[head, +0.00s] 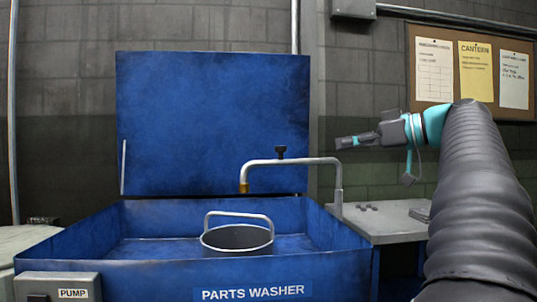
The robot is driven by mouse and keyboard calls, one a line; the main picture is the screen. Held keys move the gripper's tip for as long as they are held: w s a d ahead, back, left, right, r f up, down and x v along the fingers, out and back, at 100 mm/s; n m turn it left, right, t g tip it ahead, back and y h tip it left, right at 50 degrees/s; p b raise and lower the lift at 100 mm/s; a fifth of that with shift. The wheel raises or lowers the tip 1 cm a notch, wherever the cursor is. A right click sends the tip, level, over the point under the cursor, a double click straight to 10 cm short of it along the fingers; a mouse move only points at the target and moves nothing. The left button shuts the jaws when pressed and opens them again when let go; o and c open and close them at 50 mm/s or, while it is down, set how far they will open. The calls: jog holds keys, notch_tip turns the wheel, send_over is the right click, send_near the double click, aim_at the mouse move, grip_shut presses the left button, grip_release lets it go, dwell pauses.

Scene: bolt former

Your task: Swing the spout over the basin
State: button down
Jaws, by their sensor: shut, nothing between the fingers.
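The spout (300,161) is a grey metal pipe rising from the right rim of the basin and bending left. It has a brass tip (243,188) pointing down and a black knob (281,152) on top. In the picture the tip is above the basin (75,252), a blue parts washer, and above the bucket inside; its exact depth is unclear. My gripper (340,142) is shut and empty, pointing left. It shows up and right of the spout's bend, apart from the knob in the picture.
A dark bucket (236,240) with a raised handle stands in the basin. The raised blue lid (213,120) stands behind. A grey bench (390,222) with small parts is at right. A pump box (58,286) is at front left. A notice board (425,95) hangs behind my arm.

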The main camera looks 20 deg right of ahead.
jog(key=w+a+n, duration=0.1)
jog(key=w+a, duration=0.5)
jog(key=w, duration=0.5)
jog(key=shift+w+a+f+y, duration=0.2)
jog(key=shift+f+y, duration=0.1)
jog(key=shift+f, duration=0.15)
